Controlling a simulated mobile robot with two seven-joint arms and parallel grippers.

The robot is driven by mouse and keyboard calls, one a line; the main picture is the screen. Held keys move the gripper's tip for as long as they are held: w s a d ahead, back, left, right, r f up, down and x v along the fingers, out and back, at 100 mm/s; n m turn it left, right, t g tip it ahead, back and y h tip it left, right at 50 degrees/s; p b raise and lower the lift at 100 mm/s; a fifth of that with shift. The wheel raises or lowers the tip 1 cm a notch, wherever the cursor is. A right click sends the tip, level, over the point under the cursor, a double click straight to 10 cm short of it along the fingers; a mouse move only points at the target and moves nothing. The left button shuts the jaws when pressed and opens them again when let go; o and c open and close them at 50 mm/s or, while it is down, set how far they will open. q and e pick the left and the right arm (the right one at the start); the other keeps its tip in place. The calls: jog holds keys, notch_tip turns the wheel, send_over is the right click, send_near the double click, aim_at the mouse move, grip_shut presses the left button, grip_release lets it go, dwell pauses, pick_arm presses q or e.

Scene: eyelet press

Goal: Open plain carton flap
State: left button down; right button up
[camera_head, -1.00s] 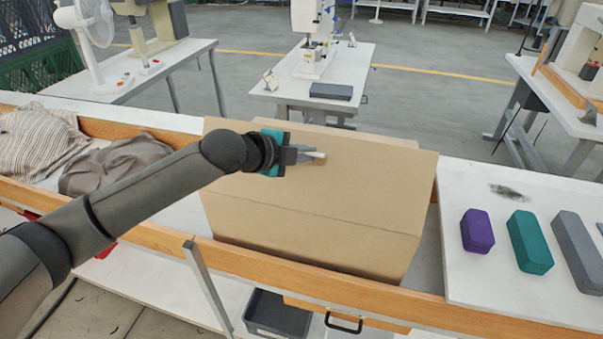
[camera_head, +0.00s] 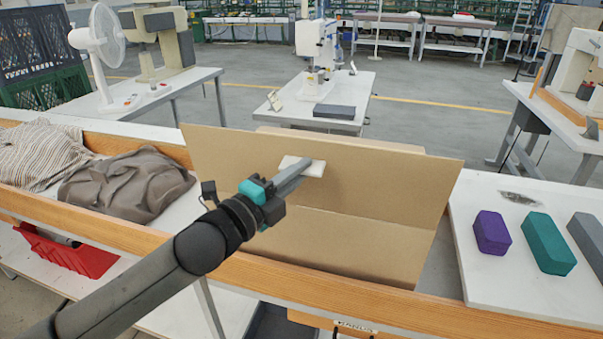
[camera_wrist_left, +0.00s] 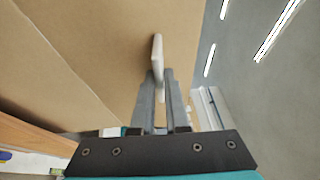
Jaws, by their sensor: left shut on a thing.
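A plain brown cardboard carton (camera_head: 360,245) sits between the wooden rails of the bench. Its broad near flap (camera_head: 390,180) is raised along the crease and faces me. A small white tab (camera_head: 302,165) is on the flap's face. My left gripper (camera_head: 305,170) is shut on this tab. In the left wrist view, the gripper (camera_wrist_left: 159,80) has its two fingers around the thin white tab (camera_wrist_left: 157,50), beside the brown flap (camera_wrist_left: 100,50). The carton's inside is hidden behind the flap. My right gripper is not in view.
Folded grey cloth (camera_head: 128,183) and striped cloth (camera_head: 40,152) lie to the left. Purple (camera_head: 492,232), teal (camera_head: 542,242) and grey (camera_head: 588,238) blocks lie on the white top at right. A wooden rail (camera_head: 350,300) runs along the front.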

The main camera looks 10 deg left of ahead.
pick_arm(q)
jog(key=shift+s+f, duration=0.3)
jog(key=shift+f, duration=0.05)
jog(key=c, duration=1)
grip_release()
jog(key=shift+o, duration=0.2)
jog(key=shift+s, duration=0.1)
jog(key=r+v, duration=0.1)
jog(key=v, duration=1.4)
jog(key=shift+f, duration=0.4)
jog(key=shift+s, duration=0.1)
